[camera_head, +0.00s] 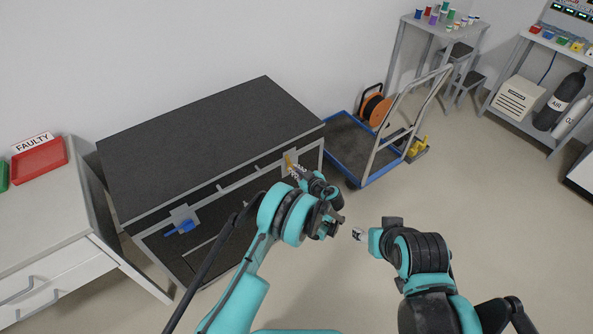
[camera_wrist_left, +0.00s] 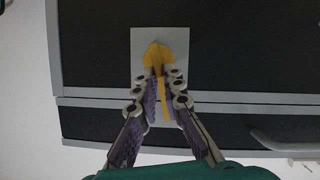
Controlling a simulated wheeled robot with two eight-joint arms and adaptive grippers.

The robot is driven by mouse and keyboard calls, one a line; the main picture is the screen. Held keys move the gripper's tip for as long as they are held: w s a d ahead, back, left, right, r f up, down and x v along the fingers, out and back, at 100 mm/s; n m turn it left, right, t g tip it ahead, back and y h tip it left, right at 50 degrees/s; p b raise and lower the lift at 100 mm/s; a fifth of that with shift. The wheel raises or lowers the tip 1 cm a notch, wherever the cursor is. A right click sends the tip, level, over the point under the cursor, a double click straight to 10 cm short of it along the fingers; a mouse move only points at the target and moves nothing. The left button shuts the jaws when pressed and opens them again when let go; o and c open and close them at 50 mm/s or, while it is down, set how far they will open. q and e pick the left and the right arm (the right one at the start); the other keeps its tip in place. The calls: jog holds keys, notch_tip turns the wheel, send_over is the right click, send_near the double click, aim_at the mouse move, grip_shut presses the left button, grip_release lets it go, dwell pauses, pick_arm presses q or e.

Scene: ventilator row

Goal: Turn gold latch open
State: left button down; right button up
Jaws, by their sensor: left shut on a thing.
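The gold latch (camera_head: 288,162) is on the front of a black case with grey edges (camera_head: 215,135), near its right end. In the left wrist view the gold latch (camera_wrist_left: 155,58) lies on a light grey plate (camera_wrist_left: 176,40) that crosses the lid seam. My left gripper (camera_head: 297,171) is at the latch; in the left wrist view its fingers (camera_wrist_left: 159,82) are shut on the latch's narrow part. The fingers hide part of the latch. My right gripper (camera_head: 358,235) is held over the floor, apart from the case; its jaw state is too small to tell.
A blue latch (camera_head: 181,228) is at the left of the case front. A blue-edged trolley (camera_head: 362,172) with an orange reel (camera_head: 375,110) stands right of the case. A white cabinet with a red tray (camera_head: 40,160) stands at left.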

pick_arm(q)
jog(key=shift+s+a+f+n+t+h, duration=0.1)
jog(key=shift+s+a+n+t+h, duration=0.1)
jog(key=shift+n+t+h, duration=0.4)
jog(key=shift+s+a+f+n+t+h, duration=0.1)
jog(key=shift+a+n+t, duration=0.1)
jog(key=shift+n, duration=0.7)
jog(key=c, duration=1.6)
grip_release()
jog(key=shift+c, duration=0.2)
jog(key=v, duration=1.2)
